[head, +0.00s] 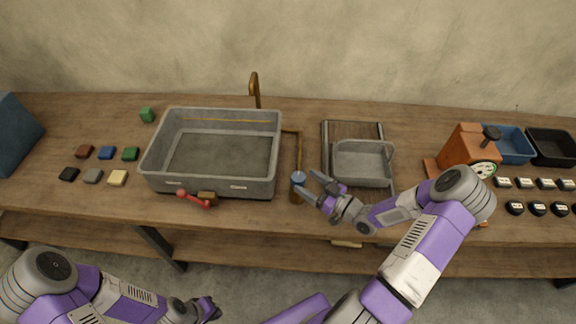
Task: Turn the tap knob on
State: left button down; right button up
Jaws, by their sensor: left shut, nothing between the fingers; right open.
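A round blue knob (298,178) sits on top of a short brown post at the right front corner of the grey basin. A brown pipe (299,150) runs back from near it towards the tap spout (255,90) behind the basin. My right gripper (309,186) is open, with its fingers pointing left close beside the knob. I cannot tell whether a finger touches it. My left gripper (217,309) is shut and empty, low in the view in front of the table.
The grey basin (213,115) has a red lever (194,199) at its front. A smaller grey tray (363,147) stands on a rack to the right, near my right forearm. An orange machine (467,147) is further right. Small coloured blocks (107,153) lie at left.

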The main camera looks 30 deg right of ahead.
aim_at(294, 174)
jog(key=shift+x, duration=3)
jog(key=shift+a, duration=0.15)
jog(key=c, duration=1)
jog(key=shift+o, duration=0.2)
